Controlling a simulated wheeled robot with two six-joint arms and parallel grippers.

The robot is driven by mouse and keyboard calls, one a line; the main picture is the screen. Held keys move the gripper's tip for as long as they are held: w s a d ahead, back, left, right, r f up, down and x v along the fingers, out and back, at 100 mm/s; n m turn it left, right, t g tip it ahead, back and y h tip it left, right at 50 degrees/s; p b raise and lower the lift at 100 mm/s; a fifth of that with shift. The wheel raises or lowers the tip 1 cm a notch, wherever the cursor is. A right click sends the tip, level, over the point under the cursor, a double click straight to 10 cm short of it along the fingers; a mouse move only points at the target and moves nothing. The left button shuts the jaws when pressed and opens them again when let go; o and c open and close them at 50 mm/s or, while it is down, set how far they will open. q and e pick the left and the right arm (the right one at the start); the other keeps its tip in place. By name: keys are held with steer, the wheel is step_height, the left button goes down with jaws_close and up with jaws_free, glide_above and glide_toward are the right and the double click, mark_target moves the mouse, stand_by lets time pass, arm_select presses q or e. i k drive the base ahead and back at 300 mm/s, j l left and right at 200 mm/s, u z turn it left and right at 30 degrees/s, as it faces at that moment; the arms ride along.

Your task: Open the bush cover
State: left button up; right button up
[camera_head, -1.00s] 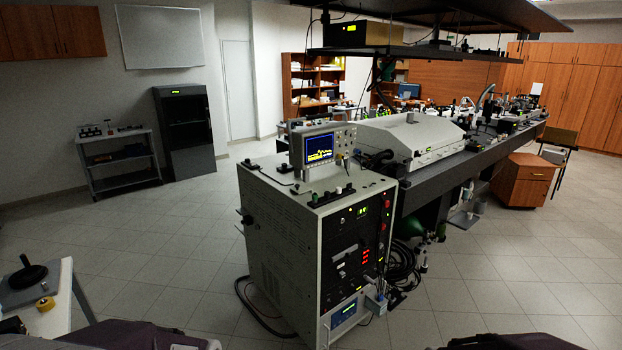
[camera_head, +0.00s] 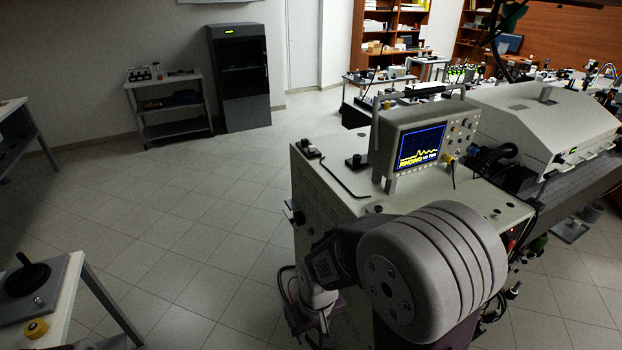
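The equipment rack (camera_head: 318,187) stands in the middle, with an oscilloscope (camera_head: 421,147) on its top. A small dark fitting (camera_head: 295,214) sticks out from the rack's left side; I cannot tell whether it is the bush cover. No cover is clearly recognisable. My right arm crosses in front of the rack, and its large round joint hides most of the rack's front. My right gripper (camera_head: 310,312) is low beside the rack's left side, small and partly hidden; its fingers are unclear. My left gripper is out of view.
A hex key (camera_head: 345,178) and small dark mounts lie on the rack's top. A side table (camera_head: 52,310) with a yellow knob (camera_head: 35,329) is at lower left. The tiled floor between is clear. A white housing (camera_head: 545,112) sits on the optical bench at right.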

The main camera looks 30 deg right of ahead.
mark_target(384, 211)
steer(key=i+j, duration=0.15)
steer(key=i, duration=0.35)
steer(key=i+j, duration=0.2)
steer(key=i, duration=0.3)
steer(key=i+j+z, duration=0.1)
steer(key=z, duration=0.4)
steer(key=j+z, duration=0.25)
steer(key=z, duration=0.2)
steer(key=i+j+z, duration=0.1)
steer(key=z, duration=0.4)
steer(key=j+z, duration=0.55)
steer(key=z, duration=0.4)
